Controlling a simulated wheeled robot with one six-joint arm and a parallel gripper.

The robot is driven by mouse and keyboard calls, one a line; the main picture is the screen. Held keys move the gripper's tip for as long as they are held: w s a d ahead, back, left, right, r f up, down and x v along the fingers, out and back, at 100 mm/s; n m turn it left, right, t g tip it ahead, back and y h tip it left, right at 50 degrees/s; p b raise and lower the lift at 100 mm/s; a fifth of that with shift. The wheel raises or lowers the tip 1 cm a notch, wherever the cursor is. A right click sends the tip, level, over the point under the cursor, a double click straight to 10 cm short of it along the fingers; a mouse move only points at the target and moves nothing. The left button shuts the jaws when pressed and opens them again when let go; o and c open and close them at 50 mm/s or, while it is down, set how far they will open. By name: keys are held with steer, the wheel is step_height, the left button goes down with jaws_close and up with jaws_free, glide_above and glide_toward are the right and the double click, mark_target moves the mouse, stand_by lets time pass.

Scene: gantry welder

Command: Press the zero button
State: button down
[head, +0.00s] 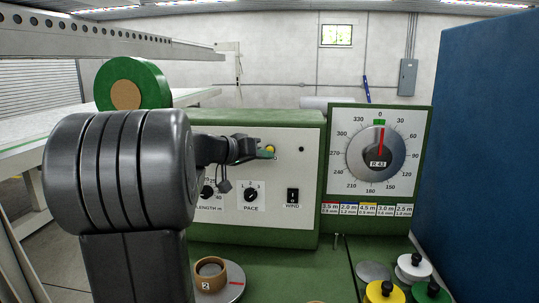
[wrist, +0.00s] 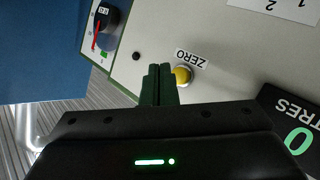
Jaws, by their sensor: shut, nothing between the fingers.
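The zero button is a yellow round button (wrist: 183,75) with a "ZERO" label (wrist: 190,59) on the pale control panel (wrist: 225,65) in the wrist view. In the head view, the button (head: 270,149) shows partly at my gripper's tip. My gripper (wrist: 159,71) is shut and empty, its two dark green fingers together. In the wrist view the fingertips lie just left of the button, very close to it; whether they touch it I cannot tell. My gripper also shows in the head view (head: 262,154), in front of the panel.
A dial with a red pointer (head: 380,143) near 0 stands right of the panel. Below are a PACE knob (head: 251,194), LENGTH knob (head: 207,192) and WIND switch (head: 292,195). A display (wrist: 294,130) reads green 0. A blue wall (head: 480,150) stands at right.

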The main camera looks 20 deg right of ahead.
steer(key=s+a+b, duration=0.2)
steer(key=s, duration=0.1)
steer(key=shift+s+a, duration=0.1)
steer(key=shift+s, duration=0.15)
steer(key=shift+w, duration=0.1)
stand_by(0.5)
steer(key=w+p, duration=0.1)
steer(key=p, duration=0.1)
steer(key=d+p, duration=0.1)
steer(key=p, duration=0.1)
steer(key=shift+w+d+r, duration=0.1)
steer(key=shift+w+r, duration=0.15)
steer(key=shift+w, duration=0.1)
steer(key=p, duration=0.3)
